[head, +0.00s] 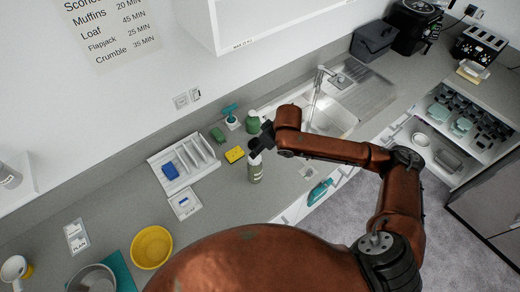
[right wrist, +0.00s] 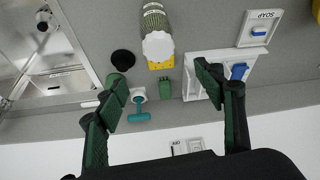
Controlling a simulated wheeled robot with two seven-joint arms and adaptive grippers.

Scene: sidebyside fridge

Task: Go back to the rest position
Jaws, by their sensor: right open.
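My right arm reaches in from the lower right over the counter in the head view. Its right gripper (head: 258,141) is above the counter near the sink, close to the top of an upright green bottle with a pale cap (head: 255,172) in the picture. In the right wrist view the right gripper (right wrist: 163,88) has its green-padded fingers wide apart with nothing between them. The bottle (right wrist: 157,42) is beyond the fingertips, apart from them. My left gripper is not in view.
The sink (head: 325,117) is right. A yellow bowl (head: 151,248) is lower left.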

